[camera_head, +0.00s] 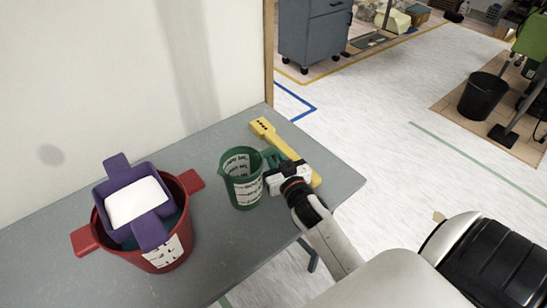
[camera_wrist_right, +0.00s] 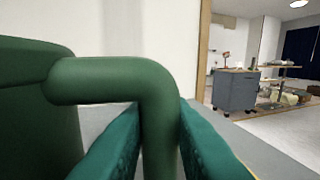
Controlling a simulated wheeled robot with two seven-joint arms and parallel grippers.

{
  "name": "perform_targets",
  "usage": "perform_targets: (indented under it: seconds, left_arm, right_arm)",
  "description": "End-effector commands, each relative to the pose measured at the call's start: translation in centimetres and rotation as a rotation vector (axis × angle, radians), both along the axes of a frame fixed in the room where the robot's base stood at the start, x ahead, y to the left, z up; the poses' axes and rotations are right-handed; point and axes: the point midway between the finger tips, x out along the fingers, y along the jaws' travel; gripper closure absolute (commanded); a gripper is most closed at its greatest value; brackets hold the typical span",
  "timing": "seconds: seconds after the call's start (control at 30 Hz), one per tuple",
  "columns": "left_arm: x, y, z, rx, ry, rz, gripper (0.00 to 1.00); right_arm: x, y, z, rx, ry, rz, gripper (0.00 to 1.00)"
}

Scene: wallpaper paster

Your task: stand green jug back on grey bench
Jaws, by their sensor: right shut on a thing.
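The green jug (camera_head: 240,184), with white printed markings, is upright at the grey bench (camera_head: 222,268), right of the red bucket. I cannot tell whether its base touches the bench top or hangs just above it. My right gripper (camera_head: 271,162) reaches in from the right and is shut on the jug's handle. In the right wrist view the bent green handle (camera_wrist_right: 120,82) runs down between the teal fingers (camera_wrist_right: 160,140), and the jug's body (camera_wrist_right: 35,110) fills the left side. My left gripper is not in view.
A red bucket (camera_head: 163,254) with two side handles stands on the bench at left. A purple tray (camera_head: 152,232) holding a white block (camera_head: 138,201) sits in its top. A yellow tool (camera_head: 264,129) lies behind my right gripper. Bare bench surrounds the jug's front.

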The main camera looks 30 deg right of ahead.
Motion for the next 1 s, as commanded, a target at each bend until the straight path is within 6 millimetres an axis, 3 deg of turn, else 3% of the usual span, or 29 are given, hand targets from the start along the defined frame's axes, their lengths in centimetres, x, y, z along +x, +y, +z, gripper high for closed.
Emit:
perform_targets:
  seconds: [0.37, 0.4, 0.53, 0.93, 1.0]
  left_arm:
    - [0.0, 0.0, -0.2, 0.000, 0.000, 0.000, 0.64]
    - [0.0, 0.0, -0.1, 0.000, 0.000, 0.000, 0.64]
    - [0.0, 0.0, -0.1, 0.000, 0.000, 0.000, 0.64]
    - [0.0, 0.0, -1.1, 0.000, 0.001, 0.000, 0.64]
    - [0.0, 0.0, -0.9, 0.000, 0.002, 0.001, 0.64]
  right_arm:
    - [0.0, 0.0, -0.5, 0.000, -0.002, 0.001, 1.00]
    - [0.0, 0.0, -0.5, 0.000, -0.002, 0.001, 0.78]
    - [0.0, 0.0, -0.4, 0.000, -0.002, 0.001, 0.59]
    - [0.0, 0.0, -1.0, -0.004, -0.001, 0.001, 0.59]
    - [-1.3, 0.2, -0.8, 0.000, 0.001, 0.001, 0.59]
